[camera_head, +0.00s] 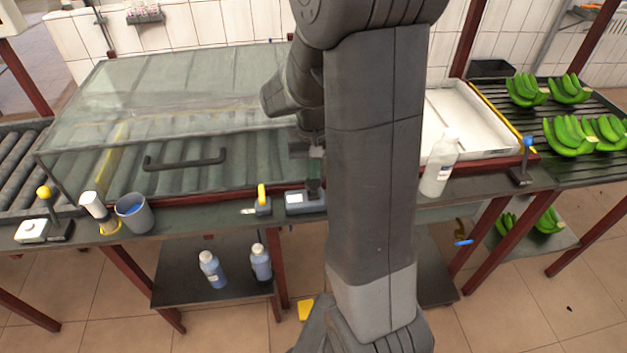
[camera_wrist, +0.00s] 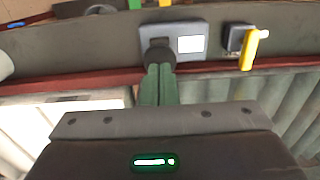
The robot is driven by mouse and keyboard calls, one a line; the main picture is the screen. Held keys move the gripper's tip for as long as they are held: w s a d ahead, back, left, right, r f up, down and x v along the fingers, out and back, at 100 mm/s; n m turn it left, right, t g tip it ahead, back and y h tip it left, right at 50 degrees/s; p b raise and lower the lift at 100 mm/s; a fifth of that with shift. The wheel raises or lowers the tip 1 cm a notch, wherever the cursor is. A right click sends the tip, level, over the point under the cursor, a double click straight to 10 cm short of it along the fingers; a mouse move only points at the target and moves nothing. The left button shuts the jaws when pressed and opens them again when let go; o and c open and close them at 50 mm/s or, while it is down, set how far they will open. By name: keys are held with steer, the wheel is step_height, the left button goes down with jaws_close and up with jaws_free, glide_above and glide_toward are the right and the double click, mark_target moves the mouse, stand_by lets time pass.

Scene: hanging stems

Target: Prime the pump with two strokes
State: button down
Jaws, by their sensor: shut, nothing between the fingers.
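A grey box with a pale display panel (camera_wrist: 190,44) and a round black knob (camera_wrist: 157,55) is under my gripper (camera_wrist: 158,70) in the wrist view. The box (camera_head: 300,200) sits on the counter's front strip in the head view. My gripper (camera_head: 314,182) is pointed down, its green fingers shut with nothing between them. The fingertips overlap the knob in the picture; I cannot tell if they press on it. To the box's left in the head view stands a small dark block with a yellow lever (camera_head: 262,196); it also shows in the wrist view (camera_wrist: 253,47). Which part is the pump is not marked.
A clear hood with a black handle (camera_head: 185,162) stands behind the strip. A grey cup (camera_head: 134,212), a white bottle (camera_head: 439,165) and a yellow-knobbed lever (camera_head: 44,193) stand along the counter. Green bananas (camera_head: 568,135) lie at right. My arm hides the middle.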

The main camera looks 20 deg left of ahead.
steer(key=shift+f+b, duration=1.25)
steer(key=shift+f, duration=0.55)
steer(key=shift+r, duration=0.1)
steer(key=shift+r+p, duration=1.65)
steer(key=shift+r, duration=0.3)
steer(key=shift+f, duration=0.1)
steer(key=shift+f+b, duration=1.5)
steer(key=shift+f, duration=0.4)
steer(key=shift+r+p, duration=1.55)
steer(key=shift+r, duration=0.45)
